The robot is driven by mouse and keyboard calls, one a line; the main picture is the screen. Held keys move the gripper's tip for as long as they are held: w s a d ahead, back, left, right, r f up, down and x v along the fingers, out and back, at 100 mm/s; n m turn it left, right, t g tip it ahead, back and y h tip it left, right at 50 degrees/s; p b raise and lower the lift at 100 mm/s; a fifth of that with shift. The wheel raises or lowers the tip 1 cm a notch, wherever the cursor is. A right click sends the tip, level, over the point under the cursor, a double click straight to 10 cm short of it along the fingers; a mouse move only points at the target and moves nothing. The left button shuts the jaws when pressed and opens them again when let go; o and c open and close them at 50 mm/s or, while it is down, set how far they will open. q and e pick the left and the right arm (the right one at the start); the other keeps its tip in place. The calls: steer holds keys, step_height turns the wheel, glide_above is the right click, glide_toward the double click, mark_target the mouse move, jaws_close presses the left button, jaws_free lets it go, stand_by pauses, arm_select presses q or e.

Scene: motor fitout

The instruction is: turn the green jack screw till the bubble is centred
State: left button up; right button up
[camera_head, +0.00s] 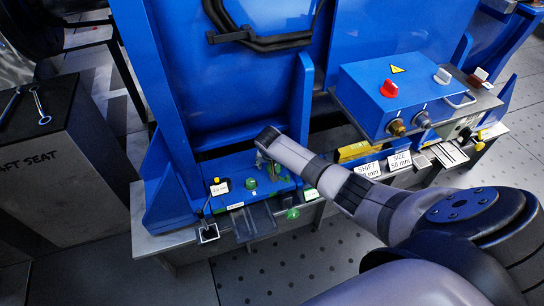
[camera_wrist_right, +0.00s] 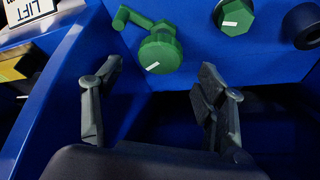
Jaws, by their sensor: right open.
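In the right wrist view a green knob with a side crank arm and a white mark (camera_wrist_right: 158,52) sits on a blue panel. A green hexagonal knob with a white mark (camera_wrist_right: 236,17) is beside it. I cannot tell which is the jack screw. My right gripper (camera_wrist_right: 158,72) is open and empty, its fingers apart just short of the crank knob. In the head view my right gripper (camera_head: 267,166) is over the blue block at the machine's foot, near a green knob (camera_head: 250,184). I cannot make out the bubble. My left gripper is out of view.
A blue control box (camera_head: 392,92) with red and white knobs stands at the right. A yellow piece (camera_head: 354,151) and labels lie along the ledge. A LIFT label (camera_wrist_right: 30,10) shows at the wrist view's corner. A grey block with a wrench (camera_head: 40,106) is at the left.

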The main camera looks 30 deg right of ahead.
steer(key=v, duration=0.8)
steer(key=shift+r, duration=0.1)
